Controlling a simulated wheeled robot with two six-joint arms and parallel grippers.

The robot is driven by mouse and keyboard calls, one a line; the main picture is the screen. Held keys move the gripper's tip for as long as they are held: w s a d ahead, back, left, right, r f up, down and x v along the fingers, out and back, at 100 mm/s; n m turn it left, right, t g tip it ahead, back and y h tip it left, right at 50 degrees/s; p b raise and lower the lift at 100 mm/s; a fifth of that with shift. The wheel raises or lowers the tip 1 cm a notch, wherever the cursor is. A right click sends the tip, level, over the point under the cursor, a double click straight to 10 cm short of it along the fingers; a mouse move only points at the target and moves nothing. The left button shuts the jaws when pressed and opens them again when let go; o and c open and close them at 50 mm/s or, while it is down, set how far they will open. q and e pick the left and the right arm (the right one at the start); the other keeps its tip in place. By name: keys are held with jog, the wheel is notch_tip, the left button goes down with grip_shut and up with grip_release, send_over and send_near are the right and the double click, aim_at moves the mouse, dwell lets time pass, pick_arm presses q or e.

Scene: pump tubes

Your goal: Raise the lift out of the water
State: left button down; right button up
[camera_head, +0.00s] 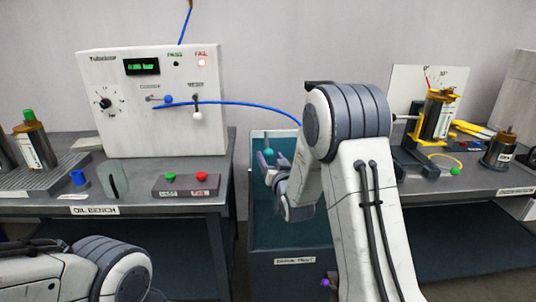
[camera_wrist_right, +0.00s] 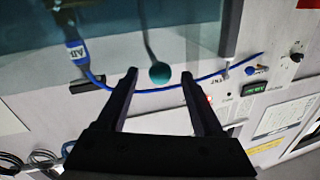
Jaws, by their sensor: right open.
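A teal ball knob (camera_head: 269,153) hangs at the end of a thin rod over the water tank (camera_head: 291,262); I take it for the lift's handle. The rest of the lift is not clear to me. My right gripper (camera_head: 272,162) is open at the knob. In the right wrist view the knob (camera_wrist_right: 160,73) shows between the two fingertips of my right gripper (camera_wrist_right: 160,76), with gaps on both sides. How far it is in depth is hard to tell. My left gripper is not in view; only its arm shows at lower left.
A tester box (camera_head: 150,110) with its FAIL lamp lit stands on the left bench. A blue hose (camera_head: 240,103) runs from it behind my right arm. A button box (camera_head: 186,186) sits at the bench front. A yellow-topped fixture (camera_head: 436,115) stands on the right bench.

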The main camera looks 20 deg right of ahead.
aim_at(270, 155)
jog(key=shift+w+d, duration=0.1)
jog(key=shift+w, duration=1.45)
jog(key=shift+c, duration=0.2)
grip_shut()
